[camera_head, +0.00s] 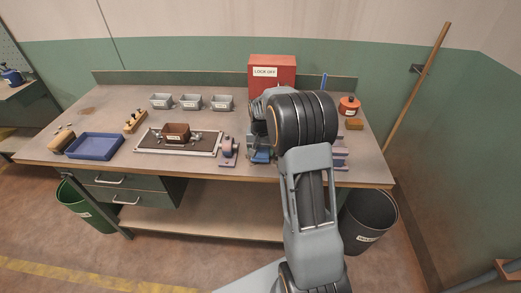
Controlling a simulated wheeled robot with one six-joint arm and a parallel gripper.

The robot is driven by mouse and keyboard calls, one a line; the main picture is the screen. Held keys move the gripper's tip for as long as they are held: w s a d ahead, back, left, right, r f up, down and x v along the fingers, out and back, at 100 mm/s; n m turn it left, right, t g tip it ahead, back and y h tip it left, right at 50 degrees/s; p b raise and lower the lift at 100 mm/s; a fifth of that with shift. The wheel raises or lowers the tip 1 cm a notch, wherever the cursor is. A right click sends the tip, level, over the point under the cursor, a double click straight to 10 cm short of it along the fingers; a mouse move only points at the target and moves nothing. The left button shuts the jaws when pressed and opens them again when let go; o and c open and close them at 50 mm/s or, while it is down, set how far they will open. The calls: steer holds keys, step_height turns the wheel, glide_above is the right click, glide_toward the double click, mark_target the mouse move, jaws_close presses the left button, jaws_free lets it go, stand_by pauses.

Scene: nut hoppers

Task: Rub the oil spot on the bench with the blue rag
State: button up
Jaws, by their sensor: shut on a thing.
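The blue rag (261,157) shows as a small blue patch near the front of the bench (185,174), right of centre. My gripper (259,147) is at the rag and shut on it; my arm hides much of the gripper and part of the rag. I cannot tell whether the rag touches the bench. A dark brownish spot (88,110), which looks like the oil spot, lies on the bare bench top at the back left, well away from my gripper.
A blue tray (78,153), a framed tray (147,151) with a brown box (176,130), and a purple-based fixture (228,153) stand along the front. Three grey hoppers (191,102) and a red lock-off box (286,70) stand behind. The bench around the spot is clear.

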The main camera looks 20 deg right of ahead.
steer(key=shift+f+b, duration=0.4)
steer(key=shift+f, duration=0.25)
steer(key=shift+a, duration=0.1)
